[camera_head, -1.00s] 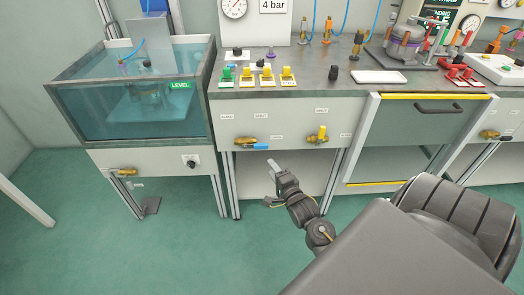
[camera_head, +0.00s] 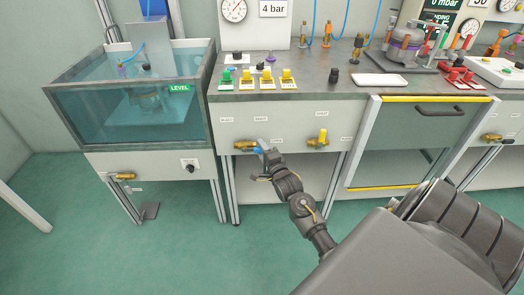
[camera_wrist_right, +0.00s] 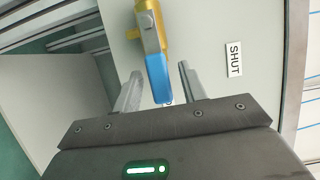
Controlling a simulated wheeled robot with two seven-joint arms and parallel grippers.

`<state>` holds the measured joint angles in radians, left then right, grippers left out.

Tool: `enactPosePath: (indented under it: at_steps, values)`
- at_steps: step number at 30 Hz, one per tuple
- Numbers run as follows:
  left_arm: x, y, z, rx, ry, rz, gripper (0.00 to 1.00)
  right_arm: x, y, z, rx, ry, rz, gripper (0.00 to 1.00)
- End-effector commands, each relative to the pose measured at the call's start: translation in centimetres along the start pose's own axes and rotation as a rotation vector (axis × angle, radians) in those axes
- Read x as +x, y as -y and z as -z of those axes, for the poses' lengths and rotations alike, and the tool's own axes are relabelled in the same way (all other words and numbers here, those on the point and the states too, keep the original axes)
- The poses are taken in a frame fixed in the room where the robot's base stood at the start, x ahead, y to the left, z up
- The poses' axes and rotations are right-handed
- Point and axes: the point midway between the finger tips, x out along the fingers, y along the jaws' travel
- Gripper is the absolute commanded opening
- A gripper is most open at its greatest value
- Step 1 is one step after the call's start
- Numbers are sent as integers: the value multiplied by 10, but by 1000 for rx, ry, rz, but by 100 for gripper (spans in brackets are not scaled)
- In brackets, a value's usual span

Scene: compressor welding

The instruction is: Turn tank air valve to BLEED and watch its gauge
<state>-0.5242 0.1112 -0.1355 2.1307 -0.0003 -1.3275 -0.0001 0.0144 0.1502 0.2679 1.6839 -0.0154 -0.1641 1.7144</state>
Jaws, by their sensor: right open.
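The valve is a brass body (camera_head: 243,145) with a blue lever, on the light front panel below the bench. In the right wrist view, the blue lever (camera_wrist_right: 157,78) hangs from the brass body (camera_wrist_right: 149,25) and lies between the two fingers of my right gripper (camera_wrist_right: 160,88). The fingers are open, with a gap on each side of the lever. A SHUT label (camera_wrist_right: 234,58) is to its right. In the head view, my right gripper (camera_head: 264,147) partly covers the lever. A round gauge (camera_head: 233,9) stands above the bench. My left gripper is not seen.
A second brass valve (camera_head: 319,140) with a yellow lever is on the same panel to the right. A water tank (camera_head: 130,100) stands at left. Green and yellow switches are on the bench (camera_head: 305,85). A drawer front with a black handle (camera_head: 438,110) is at right.

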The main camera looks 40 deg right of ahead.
Motion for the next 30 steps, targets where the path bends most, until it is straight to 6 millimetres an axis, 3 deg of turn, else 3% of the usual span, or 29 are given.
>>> enactPosePath:
  at_steps: [11,20,30]
  values:
    - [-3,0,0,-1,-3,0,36,5,0,0,0,0,-1,40]
    - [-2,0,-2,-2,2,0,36,5,0,0,0,0,-1,1]
    - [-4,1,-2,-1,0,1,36,6,1,-3,-6,5,-4,0]
